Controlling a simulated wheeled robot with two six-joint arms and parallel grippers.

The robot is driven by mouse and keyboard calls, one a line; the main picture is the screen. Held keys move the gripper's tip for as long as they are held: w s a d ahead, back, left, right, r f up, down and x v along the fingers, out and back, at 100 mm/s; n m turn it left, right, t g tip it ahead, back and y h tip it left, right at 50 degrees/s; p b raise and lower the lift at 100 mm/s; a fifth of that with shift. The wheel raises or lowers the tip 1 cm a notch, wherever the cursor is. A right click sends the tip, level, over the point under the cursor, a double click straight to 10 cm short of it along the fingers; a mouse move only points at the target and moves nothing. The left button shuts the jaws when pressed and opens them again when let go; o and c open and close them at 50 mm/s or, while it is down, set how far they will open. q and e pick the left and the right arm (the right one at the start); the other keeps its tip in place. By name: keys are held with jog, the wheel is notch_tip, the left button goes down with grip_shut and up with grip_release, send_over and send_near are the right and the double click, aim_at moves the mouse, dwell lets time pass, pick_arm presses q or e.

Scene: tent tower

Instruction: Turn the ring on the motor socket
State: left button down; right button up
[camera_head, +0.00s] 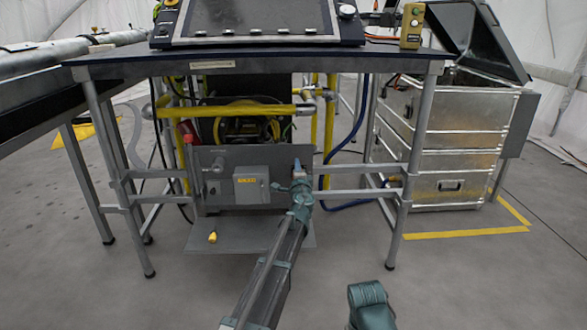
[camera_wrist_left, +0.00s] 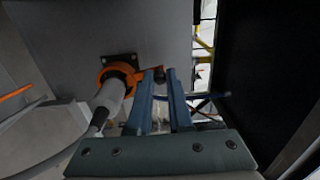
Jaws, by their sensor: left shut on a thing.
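An orange ring (camera_wrist_left: 104,76) sits around the motor socket, against a grey panel (camera_wrist_left: 75,35), in the left wrist view. A pale plug (camera_wrist_left: 110,96) with a dark end points out of it. My left gripper (camera_wrist_left: 160,75) has its two blue fingers on either side of the tab at the ring's right side and is shut on it. In the head view my left gripper (camera_head: 300,182) reaches to the right part of the panel under the table and hides the socket. Of my right arm only a teal link shows at the bottom; its gripper is out of view.
A grey box with a yellow label (camera_head: 251,187) is mounted on the panel, left of my gripper. A yellow plug (camera_head: 212,237) lies on the low shelf (camera_head: 240,238). Table legs (camera_head: 413,150) stand on both sides. A metal cabinet (camera_head: 455,135) stands at the right.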

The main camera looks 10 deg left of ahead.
pick_arm(q)
jog(key=shift+w+d+m, duration=0.15)
jog(key=shift+d+m, duration=0.4)
jog(key=shift+m, duration=0.45)
jog(key=shift+d, duration=0.1)
jog(key=c, duration=0.8)
grip_release()
jog(key=shift+c, duration=0.2)
jog(key=v, duration=1.3)
jog(key=shift+s, duration=0.35)
jog(key=shift+f, duration=0.15)
